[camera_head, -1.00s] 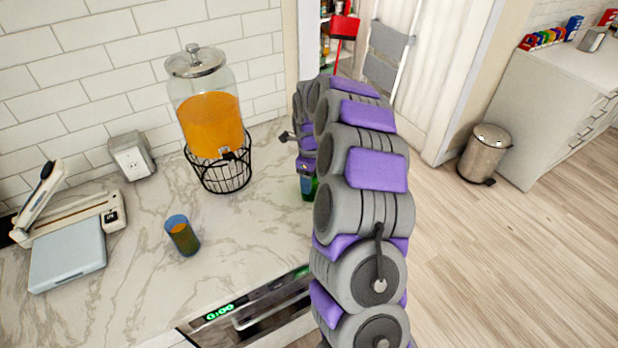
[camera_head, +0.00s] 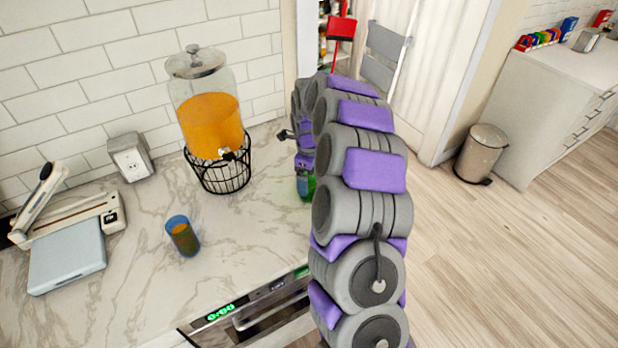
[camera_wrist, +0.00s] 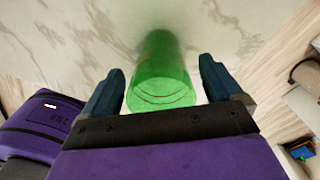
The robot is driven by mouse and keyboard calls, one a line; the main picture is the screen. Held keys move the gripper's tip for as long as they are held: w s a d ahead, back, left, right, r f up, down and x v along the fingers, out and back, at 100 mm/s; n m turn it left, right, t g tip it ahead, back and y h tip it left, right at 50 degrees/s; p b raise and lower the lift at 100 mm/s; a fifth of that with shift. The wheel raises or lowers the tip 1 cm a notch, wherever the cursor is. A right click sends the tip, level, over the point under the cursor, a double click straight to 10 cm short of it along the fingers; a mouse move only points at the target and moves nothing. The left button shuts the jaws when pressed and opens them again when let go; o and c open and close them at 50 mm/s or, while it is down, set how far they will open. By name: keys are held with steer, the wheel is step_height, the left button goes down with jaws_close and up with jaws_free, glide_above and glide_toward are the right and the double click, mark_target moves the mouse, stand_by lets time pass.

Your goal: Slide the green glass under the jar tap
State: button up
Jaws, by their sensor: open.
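The green glass (camera_wrist: 160,75) stands on the marble counter between the two open fingers of my gripper (camera_wrist: 165,88) in the wrist view. A small gap shows between each finger and the glass. In the head view the glass (camera_head: 309,187) is mostly hidden behind my arm, near the counter's right end. The jar (camera_head: 210,115) of orange liquid stands on a black wire stand (camera_head: 222,175) to the left of my gripper, against the wall side. Its tap (camera_head: 227,154) faces the front of the counter.
A blue glass (camera_head: 183,236) with orange-brown contents stands on the counter front-left of the jar. Counter between jar and my gripper is clear.

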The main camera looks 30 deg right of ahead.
step_height(320, 180, up, 16)
steer(key=p, duration=0.2)
steer(key=shift+d+r+p, duration=0.15)
steer(key=shift+d+p, duration=0.2)
steer(key=shift+p, duration=0.05)
steer(key=shift+w, duration=0.1)
steer(key=shift+c, duration=0.3)
